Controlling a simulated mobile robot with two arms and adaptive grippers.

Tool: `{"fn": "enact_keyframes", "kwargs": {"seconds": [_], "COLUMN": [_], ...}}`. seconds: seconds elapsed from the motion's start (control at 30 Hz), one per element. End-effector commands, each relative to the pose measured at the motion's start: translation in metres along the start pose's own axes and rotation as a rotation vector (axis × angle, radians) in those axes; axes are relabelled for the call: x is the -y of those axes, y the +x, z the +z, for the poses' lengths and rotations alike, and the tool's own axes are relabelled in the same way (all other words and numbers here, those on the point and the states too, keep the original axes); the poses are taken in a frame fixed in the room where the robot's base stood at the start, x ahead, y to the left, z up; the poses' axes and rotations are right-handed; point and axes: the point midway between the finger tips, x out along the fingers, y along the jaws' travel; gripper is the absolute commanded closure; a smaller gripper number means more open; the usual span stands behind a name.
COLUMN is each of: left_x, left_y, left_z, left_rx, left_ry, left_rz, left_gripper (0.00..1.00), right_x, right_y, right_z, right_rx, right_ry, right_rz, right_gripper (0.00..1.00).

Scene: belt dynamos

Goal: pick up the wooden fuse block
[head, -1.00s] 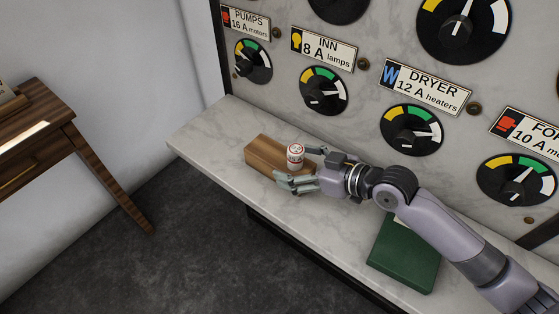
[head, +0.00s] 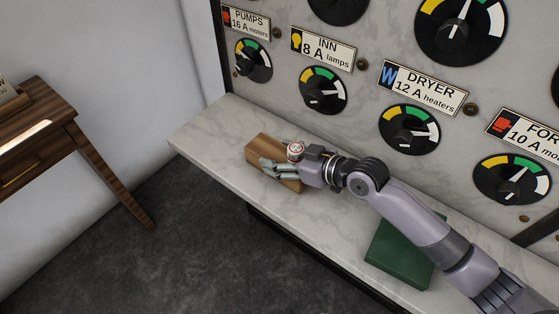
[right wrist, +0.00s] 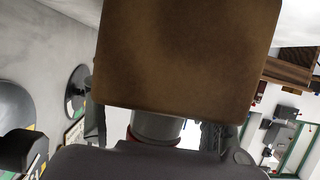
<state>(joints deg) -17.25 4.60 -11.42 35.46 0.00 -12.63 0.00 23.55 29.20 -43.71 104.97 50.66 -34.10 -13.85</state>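The wooden fuse block (head: 264,146) lies on the marble ledge below the dials. A small white and red fuse (head: 295,151) stands on its top. My right gripper (head: 277,156) reaches over the block from the right, with its fingers spread on either side of it. In the right wrist view the block (right wrist: 185,55) fills the upper middle. The grey lower part of the fuse (right wrist: 157,128) shows below it, between the fingers, with a gap on each side. The fingertips are partly hidden by the block. My left gripper is out of view.
The marble ledge (head: 215,137) is clear left of the block. A green box or book (head: 400,252) lies on the ledge under my right arm. The dial panel (head: 380,75) rises close behind. A wooden table (head: 35,125) stands at the left.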

Motion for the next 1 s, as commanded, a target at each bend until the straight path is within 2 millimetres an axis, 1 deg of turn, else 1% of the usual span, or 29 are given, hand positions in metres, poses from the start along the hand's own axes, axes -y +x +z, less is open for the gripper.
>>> {"fn": "enact_keyframes", "kwargs": {"seconds": [0.03,0.07,0.77,0.8,1.0], "left_x": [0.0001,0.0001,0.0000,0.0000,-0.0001], "left_y": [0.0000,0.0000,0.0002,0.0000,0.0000], "left_z": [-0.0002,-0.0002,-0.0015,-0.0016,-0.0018], "left_rx": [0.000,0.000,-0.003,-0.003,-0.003], "left_ry": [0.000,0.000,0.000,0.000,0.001], "left_rz": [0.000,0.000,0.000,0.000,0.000], "left_gripper": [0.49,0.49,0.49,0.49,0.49], "right_x": [-0.0008,-0.0009,-0.0011,-0.0014,-0.0015], "right_y": [0.0000,-0.0001,0.0001,-0.0003,-0.0004], "right_z": [0.0008,0.0009,0.0026,-0.0004,-0.0004], "right_rx": [0.002,0.002,0.005,-0.001,0.000], "right_ry": [-0.001,-0.001,-0.001,-0.003,-0.003], "right_rz": [0.002,0.002,0.002,0.003,0.003], "right_gripper": [0.46,0.48,0.94,0.95,0.95]}}
